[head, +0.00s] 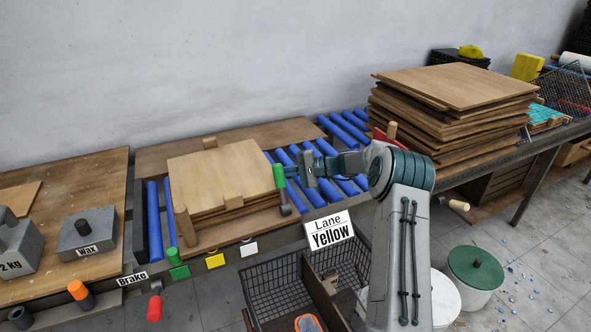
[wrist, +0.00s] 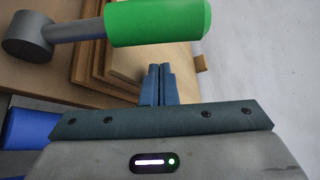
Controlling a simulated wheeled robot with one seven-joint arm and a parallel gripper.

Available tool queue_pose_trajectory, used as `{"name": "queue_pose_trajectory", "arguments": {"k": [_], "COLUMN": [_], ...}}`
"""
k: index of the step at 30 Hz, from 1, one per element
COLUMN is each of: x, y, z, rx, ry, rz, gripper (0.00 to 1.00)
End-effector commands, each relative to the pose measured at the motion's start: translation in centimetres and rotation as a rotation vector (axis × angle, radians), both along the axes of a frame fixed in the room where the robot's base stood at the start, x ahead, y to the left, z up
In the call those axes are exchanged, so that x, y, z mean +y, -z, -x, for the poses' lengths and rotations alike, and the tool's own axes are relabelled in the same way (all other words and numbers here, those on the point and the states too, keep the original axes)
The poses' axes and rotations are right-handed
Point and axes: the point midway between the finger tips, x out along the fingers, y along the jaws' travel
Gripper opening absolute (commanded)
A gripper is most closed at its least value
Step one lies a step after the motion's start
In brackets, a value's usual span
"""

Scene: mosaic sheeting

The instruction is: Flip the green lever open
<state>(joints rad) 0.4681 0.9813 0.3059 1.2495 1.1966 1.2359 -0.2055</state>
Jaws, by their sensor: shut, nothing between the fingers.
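The green lever (head: 279,176) stands nearly upright at the right front of a stack of boards, on a grey arm with a round pivot at its foot. In the wrist view the green lever (wrist: 157,22) lies across the top, its grey shaft and pivot to the left. My gripper (head: 291,171) is just right of the green handle in the head view. In the wrist view my gripper (wrist: 160,72) has its fingers together with nothing between them. Their tips are just below the handle in the picture; whether they touch it I cannot tell.
Boards (head: 220,172) lie left of the lever, with blue rollers (head: 345,128) behind my gripper. A tall board stack (head: 450,88) stands at the right. A lower green-handled knob (head: 178,265) and a red one (head: 154,307) are at the front. A wire basket (head: 275,290) stands below.

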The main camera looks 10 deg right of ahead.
Motion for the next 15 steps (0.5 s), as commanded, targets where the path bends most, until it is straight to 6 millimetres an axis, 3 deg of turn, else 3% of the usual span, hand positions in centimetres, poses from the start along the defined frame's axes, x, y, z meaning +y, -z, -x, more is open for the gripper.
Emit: {"name": "queue_pose_trajectory", "arguments": {"k": [6,15], "x": [0.0,0.1], "y": [-1.0,-1.3], "z": [1.9,2.7], "rx": [0.001,-0.001], "ry": [0.002,0.002], "rz": [0.0,0.001], "gripper": [0.0,0.0]}}
